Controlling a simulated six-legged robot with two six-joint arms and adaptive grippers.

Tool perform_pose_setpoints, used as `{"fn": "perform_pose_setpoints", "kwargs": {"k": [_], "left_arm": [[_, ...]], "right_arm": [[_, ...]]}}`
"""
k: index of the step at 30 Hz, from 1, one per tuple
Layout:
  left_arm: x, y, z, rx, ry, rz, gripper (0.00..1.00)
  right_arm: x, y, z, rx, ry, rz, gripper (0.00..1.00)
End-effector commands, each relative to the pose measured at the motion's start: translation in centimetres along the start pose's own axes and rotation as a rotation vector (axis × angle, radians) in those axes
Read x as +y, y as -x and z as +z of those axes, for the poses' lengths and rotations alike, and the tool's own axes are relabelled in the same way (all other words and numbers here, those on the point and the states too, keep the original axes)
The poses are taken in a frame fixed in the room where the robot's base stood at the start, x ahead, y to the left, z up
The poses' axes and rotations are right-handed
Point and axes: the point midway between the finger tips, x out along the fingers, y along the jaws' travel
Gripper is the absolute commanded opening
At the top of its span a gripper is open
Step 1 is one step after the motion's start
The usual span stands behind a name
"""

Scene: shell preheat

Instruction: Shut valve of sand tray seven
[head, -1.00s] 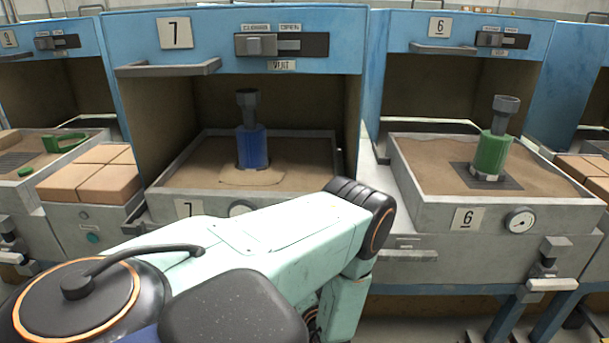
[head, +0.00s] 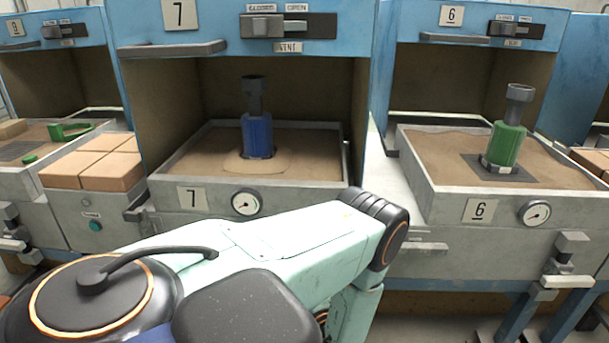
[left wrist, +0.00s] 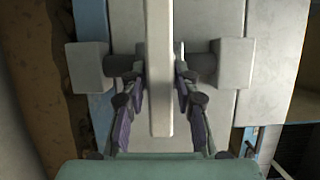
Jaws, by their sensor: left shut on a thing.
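Sand tray seven (head: 292,127), marked by a plate with 7, stands in the blue cabinet with a blue pattern (head: 257,133) upright in its sand. Its valve is hidden in the head view behind my left arm. In the left wrist view a pale, flat valve lever (left wrist: 160,45) runs up the picture between grey blocks on a dark shaft. My left gripper (left wrist: 160,93) has purple-padded fingers on both sides of this lever and is shut on it. The head view does not show this gripper. My right gripper is in neither view.
Tray six (head: 430,203) with a green pattern (head: 505,143) stands to the right; its valve (head: 570,255) has a pale handle lying crosswise. A round gauge (head: 246,203) sits on tray seven's front. Brick-like blocks (head: 95,170) lie to the left. A vent slider (head: 262,27) is above.

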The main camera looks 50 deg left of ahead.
Motion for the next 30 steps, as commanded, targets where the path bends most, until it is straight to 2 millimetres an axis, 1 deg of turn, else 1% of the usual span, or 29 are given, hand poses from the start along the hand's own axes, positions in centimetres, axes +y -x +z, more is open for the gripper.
{"fn": "perform_pose_setpoints", "kwargs": {"k": [11, 12, 17, 18, 26, 29, 30], "left_arm": [[0.1, 0.0, 0.1, -0.004, -0.01, 0.0, 0.0], [0.1, 0.0, 0.1, -0.004, -0.01, 0.0, 0.31], [0.1, 0.0, 0.1, -0.003, -0.008, 0.0, 0.44], [0.1, 0.0, 0.1, -0.003, -0.008, 0.0, 0.45], [0.0, 0.0, 0.0, -0.001, -0.005, 0.0, 0.45], [0.1, 0.6, -0.1, 0.001, -0.006, 0.001, 0.45], [0.1, 1.1, -0.1, 0.001, -0.007, 0.001, 0.45]], "right_arm": [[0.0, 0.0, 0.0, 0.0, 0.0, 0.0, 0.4], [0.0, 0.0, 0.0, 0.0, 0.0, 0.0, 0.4], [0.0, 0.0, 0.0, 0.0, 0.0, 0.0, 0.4], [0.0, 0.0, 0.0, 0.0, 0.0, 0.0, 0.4], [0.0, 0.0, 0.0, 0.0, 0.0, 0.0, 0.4], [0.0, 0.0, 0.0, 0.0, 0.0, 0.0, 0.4], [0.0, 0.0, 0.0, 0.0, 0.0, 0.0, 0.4]]}}
